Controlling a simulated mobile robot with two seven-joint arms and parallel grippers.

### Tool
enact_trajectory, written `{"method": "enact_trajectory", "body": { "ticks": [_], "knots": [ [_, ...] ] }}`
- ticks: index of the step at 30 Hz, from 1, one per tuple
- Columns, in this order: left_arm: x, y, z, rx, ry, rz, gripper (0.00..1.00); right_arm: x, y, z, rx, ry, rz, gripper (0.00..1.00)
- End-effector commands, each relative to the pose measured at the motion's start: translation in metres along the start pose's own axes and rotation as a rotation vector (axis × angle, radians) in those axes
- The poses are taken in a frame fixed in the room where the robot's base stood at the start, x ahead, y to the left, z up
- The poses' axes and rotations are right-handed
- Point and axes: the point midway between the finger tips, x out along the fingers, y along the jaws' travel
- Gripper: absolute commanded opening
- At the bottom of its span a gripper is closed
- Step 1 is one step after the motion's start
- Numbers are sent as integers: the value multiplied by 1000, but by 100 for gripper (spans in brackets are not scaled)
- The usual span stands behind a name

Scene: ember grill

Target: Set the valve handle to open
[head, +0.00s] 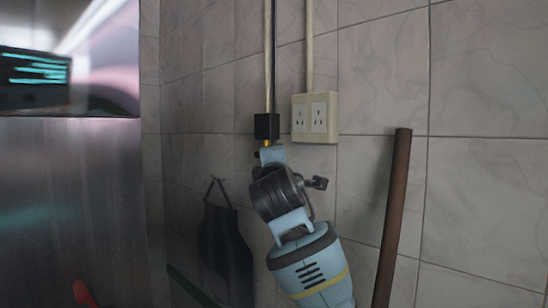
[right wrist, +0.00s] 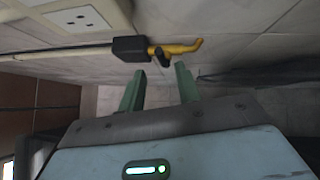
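The yellow valve handle (right wrist: 184,48) shows in the right wrist view, sticking out sideways from a black valve body (right wrist: 130,49) on the wall pipe. The handle looks roughly in line with the pipe, its tip bent. My right gripper (right wrist: 160,70) is open and empty, its two green fingers spread just short of the handle, with a visible gap. In the head view, the black valve body (head: 267,126) sits on the pipe, with a sliver of yellow below it. My right arm hides the rest of the handle and the gripper fingers there. My left gripper is not in view.
A cream wall socket (head: 315,118) is just right of the valve; it also shows in the right wrist view (right wrist: 82,18). A brown pole (head: 393,215) leans at the right. A dark apron (head: 225,250) hangs lower left. A steel cabinet (head: 70,200) stands at the left.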

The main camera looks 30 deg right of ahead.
Motion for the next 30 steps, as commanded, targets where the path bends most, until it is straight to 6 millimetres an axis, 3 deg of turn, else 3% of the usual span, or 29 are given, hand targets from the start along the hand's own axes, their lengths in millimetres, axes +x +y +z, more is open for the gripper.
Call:
{"method": "enact_trajectory", "body": {
  "ticks": [15,30],
  "knots": [
    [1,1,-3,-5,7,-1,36,61,1,1,2,-1,0,33],
    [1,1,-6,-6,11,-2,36,73,0,0,2,1,-1,33]
  ]
}}
